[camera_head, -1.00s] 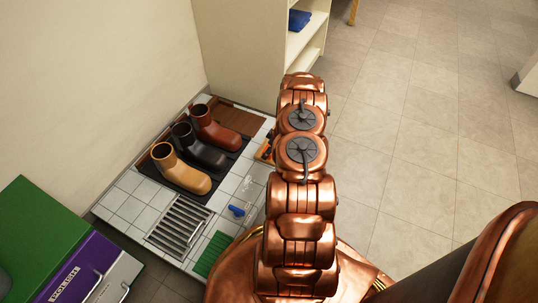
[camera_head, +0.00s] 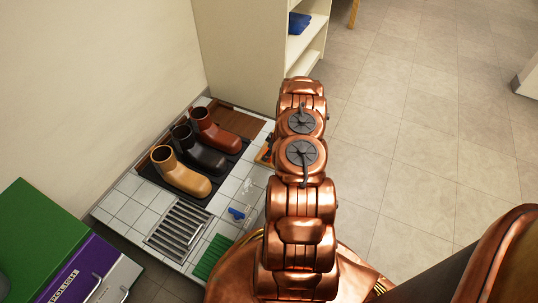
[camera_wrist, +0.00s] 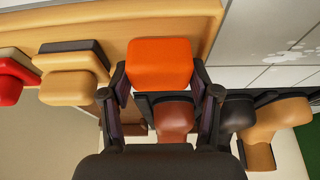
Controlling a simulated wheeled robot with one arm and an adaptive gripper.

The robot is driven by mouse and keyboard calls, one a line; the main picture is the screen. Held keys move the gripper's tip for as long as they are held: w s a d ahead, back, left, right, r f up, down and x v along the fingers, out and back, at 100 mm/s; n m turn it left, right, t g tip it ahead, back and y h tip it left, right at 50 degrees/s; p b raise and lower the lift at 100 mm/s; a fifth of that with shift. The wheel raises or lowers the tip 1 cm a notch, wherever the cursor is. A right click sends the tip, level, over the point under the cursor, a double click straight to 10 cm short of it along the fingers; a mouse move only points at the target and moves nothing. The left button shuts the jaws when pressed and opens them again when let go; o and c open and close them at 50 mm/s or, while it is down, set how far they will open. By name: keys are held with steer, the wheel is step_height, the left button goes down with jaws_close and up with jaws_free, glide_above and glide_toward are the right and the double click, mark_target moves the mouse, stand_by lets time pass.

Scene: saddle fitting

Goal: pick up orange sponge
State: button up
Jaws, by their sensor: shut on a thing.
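The orange sponge (camera_wrist: 159,62) is in the wrist view, a rounded block between the two fingers of my gripper (camera_wrist: 159,80). The gripper is shut on it, one dark finger on each side. A wooden tray (camera_wrist: 112,24) lies behind the sponge in that view. I cannot tell whether the sponge still touches the tray. In the head view my copper arm hides the gripper and the sponge; a small part of the tray area shows at the arm's left edge.
Brown (camera_head: 214,130), black (camera_head: 198,148) and tan (camera_head: 180,172) boots stand on a dark mat left of my arm. A metal grate (camera_head: 179,229), green mat (camera_head: 213,256) and blue item (camera_head: 236,214) are nearer. Beside the sponge are a beige-and-black block (camera_wrist: 72,75) and a red item (camera_wrist: 10,82).

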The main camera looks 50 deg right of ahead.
step_height(320, 180, up, 4)
steer(key=p, duration=0.2)
steer(key=shift+r+p, duration=0.25)
steer(key=shift+p, duration=0.05)
steer(key=s+a, duration=0.8)
steer(key=shift+s+r+p, duration=0.1)
steer(key=shift+s+p, duration=0.1)
steer(key=shift+p, duration=0.2)
steer(key=shift+s+a+r, duration=0.2)
steer(key=shift+s+a, duration=1.25)
steer(key=shift+s, duration=0.15)
